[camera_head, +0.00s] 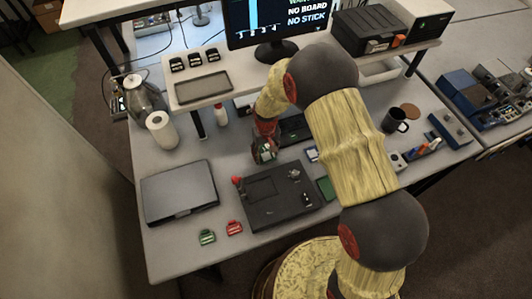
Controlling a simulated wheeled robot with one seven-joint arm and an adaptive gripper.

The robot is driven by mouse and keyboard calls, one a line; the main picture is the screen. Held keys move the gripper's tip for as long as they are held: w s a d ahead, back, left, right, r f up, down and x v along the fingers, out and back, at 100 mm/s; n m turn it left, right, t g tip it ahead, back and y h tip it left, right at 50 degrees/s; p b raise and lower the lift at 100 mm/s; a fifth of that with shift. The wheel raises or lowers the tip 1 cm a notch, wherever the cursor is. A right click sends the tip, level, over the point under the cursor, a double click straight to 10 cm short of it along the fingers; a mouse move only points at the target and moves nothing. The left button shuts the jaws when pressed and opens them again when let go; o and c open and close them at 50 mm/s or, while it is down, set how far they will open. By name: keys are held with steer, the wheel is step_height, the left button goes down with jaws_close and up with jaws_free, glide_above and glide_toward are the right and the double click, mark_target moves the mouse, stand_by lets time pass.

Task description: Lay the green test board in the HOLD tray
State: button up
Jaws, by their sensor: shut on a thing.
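My gripper (264,150) points down over the middle of the table, behind the black test fixture. It is shut on a small, partly green piece (267,156), apparently the green test board, mostly hidden by the fingers. Another flat green piece (326,188) lies at the fixture's right edge. A dark shallow tray (203,87) lies on the raised shelf at the back left. A black tray-like item (295,130) lies right of my gripper, partly hidden by my arm. No HOLD label is readable on either.
The black fixture (270,212) and a closed grey laptop-like case (179,192) fill the front. Green (207,237) and red (234,228) clips lie at the front edge. A paper roll (161,130) stands left, a mug (395,121) right. The monitor (276,22) stands behind.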

steer(key=o, duration=1.1)
